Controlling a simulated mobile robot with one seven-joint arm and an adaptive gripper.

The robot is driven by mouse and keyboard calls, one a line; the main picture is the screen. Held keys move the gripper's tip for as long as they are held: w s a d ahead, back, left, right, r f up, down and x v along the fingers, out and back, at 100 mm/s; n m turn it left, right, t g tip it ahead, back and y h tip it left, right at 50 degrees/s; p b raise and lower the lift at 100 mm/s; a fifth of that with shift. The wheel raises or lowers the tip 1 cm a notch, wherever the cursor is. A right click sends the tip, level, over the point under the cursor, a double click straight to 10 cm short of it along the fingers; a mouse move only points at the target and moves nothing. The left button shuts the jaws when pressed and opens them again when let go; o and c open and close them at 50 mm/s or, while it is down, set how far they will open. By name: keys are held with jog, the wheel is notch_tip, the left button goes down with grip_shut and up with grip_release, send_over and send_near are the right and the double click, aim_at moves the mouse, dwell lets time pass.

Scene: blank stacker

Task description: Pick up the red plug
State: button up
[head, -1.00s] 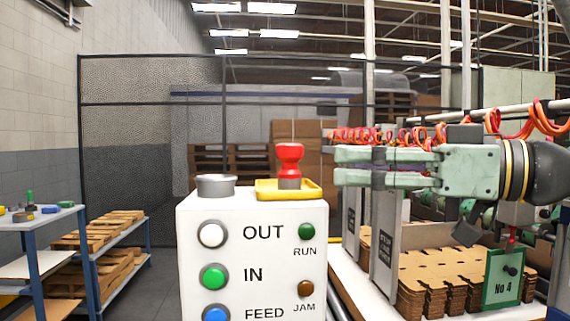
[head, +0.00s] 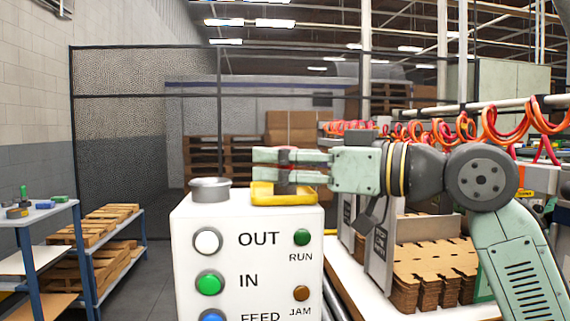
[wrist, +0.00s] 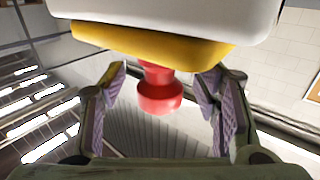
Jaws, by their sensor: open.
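The red plug (wrist: 160,95) stands on the yellow tray (head: 283,198) on top of the white control box (head: 255,260). My gripper (head: 262,163) reaches in from the right in the head view and its fingers hide most of the plug. In the wrist view my gripper (wrist: 165,105) is open, with one finger on each side of the plug and a visible gap at both sides. The plug's knob lies between the fingers, and its narrower part meets the yellow tray (wrist: 150,48).
A grey round cup (head: 210,189) stands on the box, left of the tray. A stack of cardboard blanks (head: 435,270) lies on the right. A blue-framed shelf (head: 70,260) stands at the left. Orange coiled hoses (head: 470,128) hang behind my arm.

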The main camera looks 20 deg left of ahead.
jog(key=shift+c, duration=0.3)
jog(key=c, duration=1.2)
